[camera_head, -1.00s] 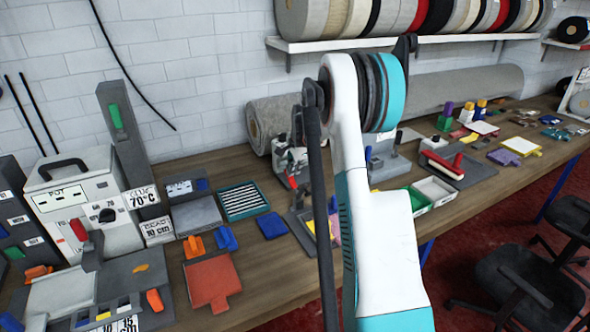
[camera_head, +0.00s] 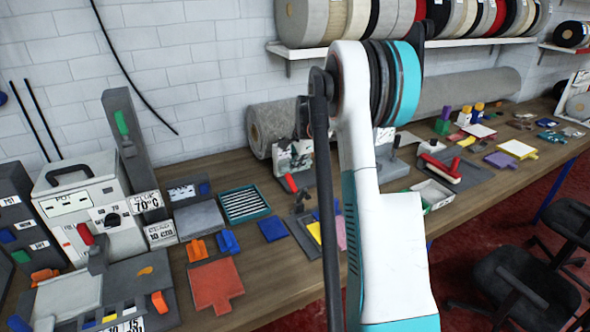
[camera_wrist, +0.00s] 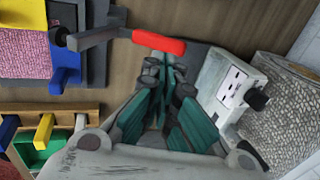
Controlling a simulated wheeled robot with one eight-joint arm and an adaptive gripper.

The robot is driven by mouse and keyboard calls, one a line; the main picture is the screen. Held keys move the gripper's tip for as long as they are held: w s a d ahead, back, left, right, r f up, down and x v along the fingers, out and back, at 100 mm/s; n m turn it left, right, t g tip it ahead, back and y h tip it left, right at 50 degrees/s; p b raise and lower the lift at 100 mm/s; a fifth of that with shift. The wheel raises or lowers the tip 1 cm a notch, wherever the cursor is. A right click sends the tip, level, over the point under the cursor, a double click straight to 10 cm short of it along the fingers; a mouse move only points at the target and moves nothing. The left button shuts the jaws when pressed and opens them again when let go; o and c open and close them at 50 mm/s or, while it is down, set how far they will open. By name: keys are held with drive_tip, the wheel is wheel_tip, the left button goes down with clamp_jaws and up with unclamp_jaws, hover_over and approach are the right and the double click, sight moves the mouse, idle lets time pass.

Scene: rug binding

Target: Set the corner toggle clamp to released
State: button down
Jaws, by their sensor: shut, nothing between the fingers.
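A red handle (camera_wrist: 158,42) on a grey bar, which looks like the toggle clamp's lever, lies across the wrist view. A dark pivot piece (camera_wrist: 60,37) is at the bar's left end. In the head view a red lever (camera_head: 290,183) shows left of my arm, and its lower parts are partly hidden. My gripper (camera_wrist: 165,70) is shut and empty, with its teal fingers together and their tips just below the red handle in the wrist picture. I cannot tell whether they touch it. In the head view my gripper is hidden behind my arm.
A white speckled device (camera_wrist: 238,85) and a carpet roll (camera_wrist: 285,125) are right of my fingers. Blue (camera_wrist: 65,65) and pink (camera_wrist: 22,55) pieces lie left, above a wooden holder (camera_wrist: 85,108). In the head view an orange-red plate (camera_head: 214,284) lies on the bench.

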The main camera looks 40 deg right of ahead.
drive_tip(key=p+v, duration=0.1)
drive_tip(key=v, duration=0.6)
drive_tip(key=shift+w+r, duration=0.25)
drive_tip(key=shift+r, duration=0.2)
